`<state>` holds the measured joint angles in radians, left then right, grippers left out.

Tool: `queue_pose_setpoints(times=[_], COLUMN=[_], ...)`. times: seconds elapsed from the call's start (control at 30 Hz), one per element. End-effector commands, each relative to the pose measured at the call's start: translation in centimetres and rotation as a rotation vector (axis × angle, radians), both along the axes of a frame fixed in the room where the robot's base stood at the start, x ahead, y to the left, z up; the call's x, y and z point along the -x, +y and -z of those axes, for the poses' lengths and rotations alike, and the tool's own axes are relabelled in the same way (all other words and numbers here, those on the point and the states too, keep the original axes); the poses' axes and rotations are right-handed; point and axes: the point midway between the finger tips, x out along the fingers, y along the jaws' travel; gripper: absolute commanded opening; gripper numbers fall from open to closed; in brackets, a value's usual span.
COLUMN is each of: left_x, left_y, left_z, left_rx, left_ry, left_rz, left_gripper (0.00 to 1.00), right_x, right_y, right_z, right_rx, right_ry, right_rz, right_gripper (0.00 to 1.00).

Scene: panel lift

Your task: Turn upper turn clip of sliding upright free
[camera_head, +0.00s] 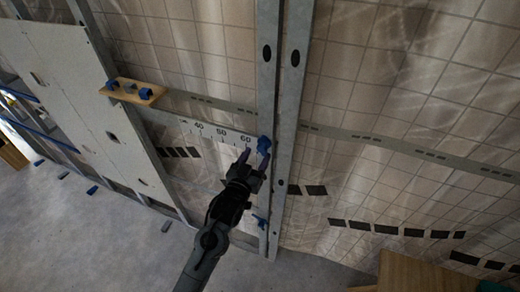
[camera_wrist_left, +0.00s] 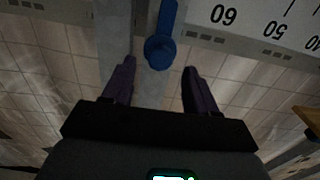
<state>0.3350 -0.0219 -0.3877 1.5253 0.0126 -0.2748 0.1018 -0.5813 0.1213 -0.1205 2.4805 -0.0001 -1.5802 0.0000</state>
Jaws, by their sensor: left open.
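The sliding upright (camera_head: 268,85) is a grey metal post, standing beside a second metal post (camera_head: 294,60). Its upper turn clip (camera_head: 264,144) is blue and sits at the right end of the number scale. My left gripper (camera_head: 256,158) is open, with its fingertips just below the clip. In the left wrist view, the clip (camera_wrist_left: 159,52) has a round knob and a bar pointing up in the picture. It lies between and slightly beyond the open fingertips (camera_wrist_left: 157,68); I see no contact. A lower blue clip (camera_head: 260,221) is further down the upright. My right gripper is not in view.
The scale (camera_head: 215,132) with printed numbers runs left from the clip along a horizontal rail (camera_head: 400,145). A wooden block (camera_head: 133,92) with blue knobs sits on the left. A large pale panel (camera_head: 75,95) stands far left. A tiled wall is behind.

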Motion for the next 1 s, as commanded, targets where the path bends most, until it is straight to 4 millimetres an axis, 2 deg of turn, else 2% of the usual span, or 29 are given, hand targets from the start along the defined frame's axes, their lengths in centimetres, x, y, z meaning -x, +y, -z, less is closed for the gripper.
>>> queue_pose_setpoints(times=[0.1,0.3,0.7,0.77,1.0], left_x=[-1.5,-2.9,-3.3,-3.3,-3.3], left_y=[-0.6,-1.1,-1.2,-1.2,-1.2], left_z=[-0.1,0.0,0.0,0.0,0.0], left_rx=[0.0,0.0,0.0,0.0,0.0], left_ry=[0.0,0.0,0.001,0.0,0.0], left_rz=[0.0,-0.001,0.0,0.0,0.0], left_gripper=[0.58,0.58,0.58,0.52,0.15], right_x=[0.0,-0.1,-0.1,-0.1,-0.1], right_y=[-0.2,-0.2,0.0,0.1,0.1], right_z=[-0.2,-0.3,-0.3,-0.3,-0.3], right_rx=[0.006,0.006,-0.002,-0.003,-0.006], right_ry=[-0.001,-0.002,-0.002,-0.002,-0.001], right_rz=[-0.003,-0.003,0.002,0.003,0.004], right_gripper=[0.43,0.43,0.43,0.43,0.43])
